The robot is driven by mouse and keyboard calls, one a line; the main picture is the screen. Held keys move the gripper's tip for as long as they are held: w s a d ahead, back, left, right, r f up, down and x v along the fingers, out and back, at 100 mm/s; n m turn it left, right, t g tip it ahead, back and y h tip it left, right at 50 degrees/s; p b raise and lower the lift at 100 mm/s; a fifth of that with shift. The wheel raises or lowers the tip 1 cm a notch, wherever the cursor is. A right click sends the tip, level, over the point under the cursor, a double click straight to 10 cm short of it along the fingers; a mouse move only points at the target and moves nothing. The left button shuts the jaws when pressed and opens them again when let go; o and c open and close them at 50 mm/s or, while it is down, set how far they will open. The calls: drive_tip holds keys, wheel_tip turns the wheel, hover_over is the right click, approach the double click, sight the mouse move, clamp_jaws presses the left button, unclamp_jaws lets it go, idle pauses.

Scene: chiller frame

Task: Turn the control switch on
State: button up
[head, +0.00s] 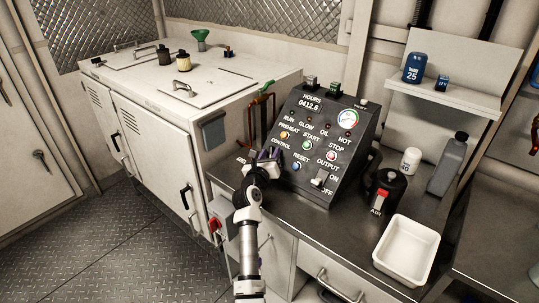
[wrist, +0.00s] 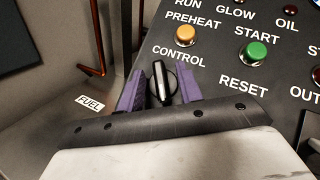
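The control switch (wrist: 162,82) is a black rotary knob under the CONTROL label on the black sloped panel (head: 305,150). In the wrist view its raised bar points nearly straight up. My gripper (wrist: 160,92) is open, with one purple finger on each side of the knob. The fingers look apart from the knob's bar, with a gap on both sides; I cannot tell how deep they reach. In the head view my gripper (head: 269,155) is at the panel's left edge and hides the knob.
A black jug (head: 385,190) and a white tray (head: 407,250) stand to the right. A FUEL label (wrist: 90,102) is left of the panel.

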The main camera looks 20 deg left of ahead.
clamp_jaws()
